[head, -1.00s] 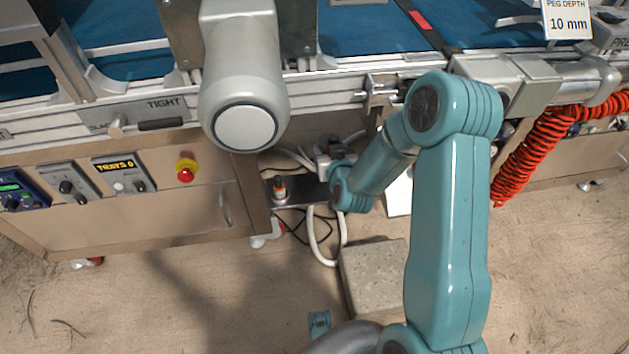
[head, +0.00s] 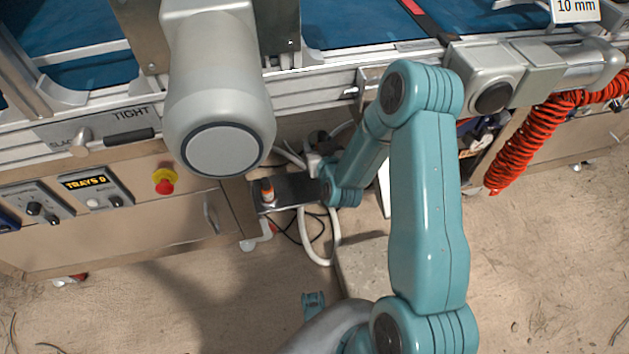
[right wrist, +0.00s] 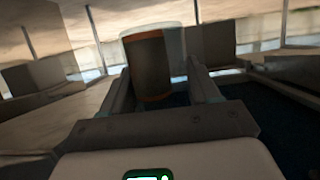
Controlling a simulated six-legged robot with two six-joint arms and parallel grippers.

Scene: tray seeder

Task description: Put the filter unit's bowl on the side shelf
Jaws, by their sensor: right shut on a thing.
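The filter bowl (right wrist: 150,56) is a clear-rimmed cylinder with a dark brown inside, seen in the right wrist view. My right gripper (right wrist: 163,84) is shut on it, one finger on each side. My left gripper is not in view.
A stone block (head: 362,268) lies on the sandy floor. A red stop button (head: 165,182) is on the cabinet left; a red coiled hose (head: 520,145) hangs right.

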